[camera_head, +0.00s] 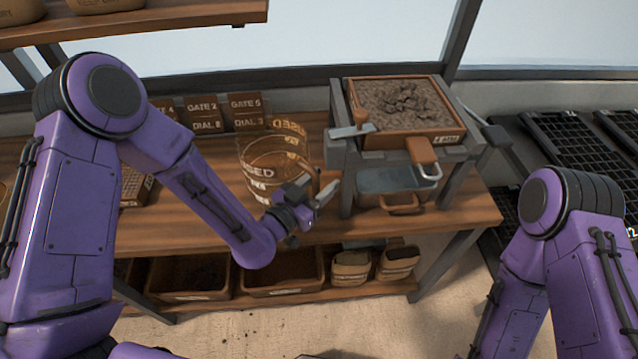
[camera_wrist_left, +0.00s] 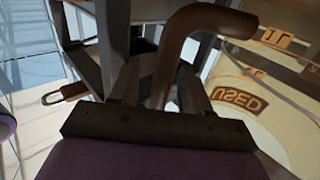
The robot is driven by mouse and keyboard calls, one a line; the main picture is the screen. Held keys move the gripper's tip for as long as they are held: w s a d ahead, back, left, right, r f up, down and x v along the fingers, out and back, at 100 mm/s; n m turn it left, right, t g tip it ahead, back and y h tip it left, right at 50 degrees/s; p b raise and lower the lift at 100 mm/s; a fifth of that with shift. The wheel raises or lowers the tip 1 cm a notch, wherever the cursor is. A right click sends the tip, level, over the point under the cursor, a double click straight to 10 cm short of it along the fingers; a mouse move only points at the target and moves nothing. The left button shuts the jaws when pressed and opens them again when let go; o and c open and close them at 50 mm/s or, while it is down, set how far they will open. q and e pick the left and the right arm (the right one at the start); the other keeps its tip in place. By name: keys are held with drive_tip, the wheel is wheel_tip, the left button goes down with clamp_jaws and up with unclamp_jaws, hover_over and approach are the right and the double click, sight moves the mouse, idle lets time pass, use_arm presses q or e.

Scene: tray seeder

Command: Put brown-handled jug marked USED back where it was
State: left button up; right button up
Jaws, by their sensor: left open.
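The clear jug marked USED (camera_head: 262,160) stands upright on the wooden bench, left of the grey-framed seeder. Its brown handle is on its right side, mostly behind my left gripper (camera_head: 316,190) in the head view. In the left wrist view, the brown handle (camera_wrist_left: 198,20) curves down between the two open fingers of my left gripper (camera_wrist_left: 160,85). I cannot tell whether either finger touches it. The jug's USED label (camera_wrist_left: 238,102) shows at the right of that view. My right arm is at the right of the head view, its gripper out of frame.
The seeder (camera_head: 343,180) stands close to the right of the jug, with a soil-filled tray (camera_head: 437,140) on top. GATE and DIAL cards (camera_head: 246,112) stand behind the jug. Soil bins (camera_head: 283,291) and sacks (camera_head: 351,268) sit on the lower shelf. Black seed trays (camera_head: 570,140) lie at far right.

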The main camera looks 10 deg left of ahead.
use_arm(q)
drive_tip(key=p+v, duration=0.1)
drive_tip(key=v, duration=1.1)
drive_tip(key=shift+r, duration=0.15)
